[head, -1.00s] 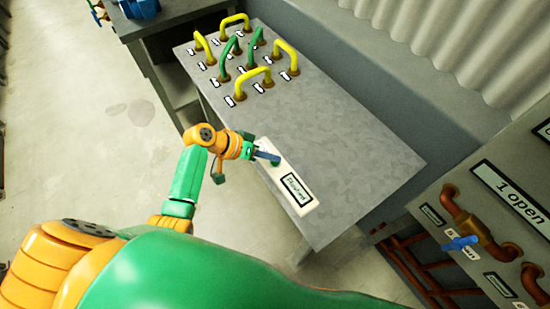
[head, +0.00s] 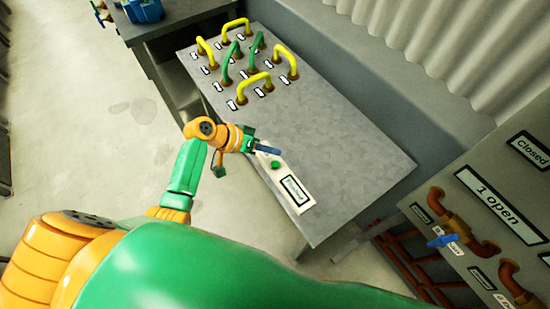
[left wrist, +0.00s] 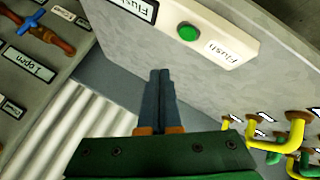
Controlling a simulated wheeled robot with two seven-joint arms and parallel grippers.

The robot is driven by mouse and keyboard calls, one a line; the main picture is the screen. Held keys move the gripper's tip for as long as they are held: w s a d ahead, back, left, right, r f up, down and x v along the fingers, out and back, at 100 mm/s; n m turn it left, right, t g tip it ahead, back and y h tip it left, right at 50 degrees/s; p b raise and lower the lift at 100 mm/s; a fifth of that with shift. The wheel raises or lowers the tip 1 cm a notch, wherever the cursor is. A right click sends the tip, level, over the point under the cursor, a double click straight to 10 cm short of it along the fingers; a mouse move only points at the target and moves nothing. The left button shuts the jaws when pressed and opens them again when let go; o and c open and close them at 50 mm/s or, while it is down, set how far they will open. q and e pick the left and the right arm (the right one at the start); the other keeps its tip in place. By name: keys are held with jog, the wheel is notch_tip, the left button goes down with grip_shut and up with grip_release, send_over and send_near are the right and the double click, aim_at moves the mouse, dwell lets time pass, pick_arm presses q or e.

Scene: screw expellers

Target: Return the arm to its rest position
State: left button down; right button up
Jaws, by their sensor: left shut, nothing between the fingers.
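My left arm, green and orange, comes in from the left in the head view and reaches to the grey table (head: 345,160). My left gripper (head: 278,151) is shut and empty, its blue fingers together above the table beside a white panel (head: 303,205) with a label and a green button (head: 275,165). In the left wrist view the closed fingers (left wrist: 160,72) point toward the panel (left wrist: 240,42), and the green button (left wrist: 188,33) shows clear of the fingertips. My right gripper is not in view.
Several yellow and green handles (head: 254,80) stand at the table's far end. At the right is a grey board (head: 480,190) with a "1 open" sign, orange pipes and a blue valve handle (head: 443,241). A corrugated wall (head: 450,50) runs behind. The table's middle is clear.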

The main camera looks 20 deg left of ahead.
pick_arm(q)
jog(key=shift+r, duration=0.1)
dwell(0.3)
jog(key=s+a+g+y, duration=0.15)
jog(key=s+y, duration=0.25)
jog(key=s, duration=0.5)
jog(key=s+a+y, duration=0.2)
jog(key=s+y, duration=0.1)
jog(key=s, duration=0.7)
notch_tip(320, 180, down, 19)
jog(key=s+g+b, duration=0.2)
jog(key=s+a+f+b, duration=0.1)
jog(key=s+a+f, duration=0.1)
jog(key=s+f, duration=1)
jog(key=shift+a+g+y, duration=0.15)
jog(key=shift+g+y, duration=0.15)
jog(key=shift+g, duration=0.05)
